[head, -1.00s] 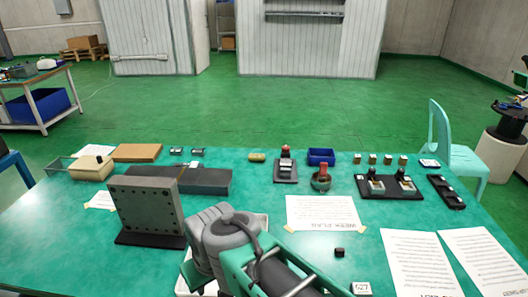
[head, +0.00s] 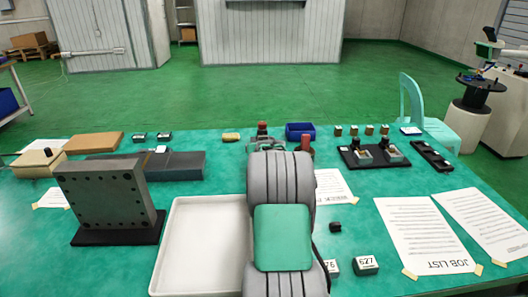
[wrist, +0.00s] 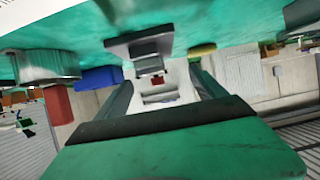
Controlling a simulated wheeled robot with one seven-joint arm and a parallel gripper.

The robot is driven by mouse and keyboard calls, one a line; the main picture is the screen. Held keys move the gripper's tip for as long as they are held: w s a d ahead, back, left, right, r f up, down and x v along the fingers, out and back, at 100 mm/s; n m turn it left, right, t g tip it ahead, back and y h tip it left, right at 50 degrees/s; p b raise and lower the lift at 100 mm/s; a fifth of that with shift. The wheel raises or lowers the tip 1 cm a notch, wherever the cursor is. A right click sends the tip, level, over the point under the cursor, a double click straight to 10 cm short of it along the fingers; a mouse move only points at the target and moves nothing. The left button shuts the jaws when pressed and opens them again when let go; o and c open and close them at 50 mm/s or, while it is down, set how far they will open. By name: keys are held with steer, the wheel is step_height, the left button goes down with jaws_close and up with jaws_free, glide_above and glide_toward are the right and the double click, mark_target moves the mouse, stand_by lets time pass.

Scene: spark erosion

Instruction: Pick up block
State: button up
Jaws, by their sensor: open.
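The task line does not say which block is meant. A small dark block (head: 335,227) lies alone on the green table, right of my arm. Several small brown-grey blocks (head: 354,130) stand in a row at the back right. My gripper (wrist: 160,92) shows in the wrist view, its two fingers apart with nothing held between them. Beyond the fingers is a grey stand (wrist: 138,45) with a red-topped piece (head: 262,127).
A white tray (head: 200,205) lies left of my arm, with an upright drilled plate (head: 108,195) further left. A blue bin (head: 299,130) and a red-handled piece (head: 306,143) are near the stand. A dark fixture base (head: 372,166) and papers (head: 425,232) lie to the right.

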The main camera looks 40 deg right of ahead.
steer(key=shift+h, duration=0.4)
steer(key=d, duration=0.1)
steer(key=d+f, duration=0.1)
steer(key=w+d, duration=0.1)
steer(key=d, duration=0.1)
steer(key=shift+f, duration=0.2)
steer(key=x, duration=0.5)
steer(key=shift+w+r+p, duration=0.15)
steer(key=shift+w+p, duration=0.25)
steer(key=shift+w, duration=0.05)
steer(key=shift+c, duration=0.6)
jaws_close()
steer(key=shift+r, duration=0.2)
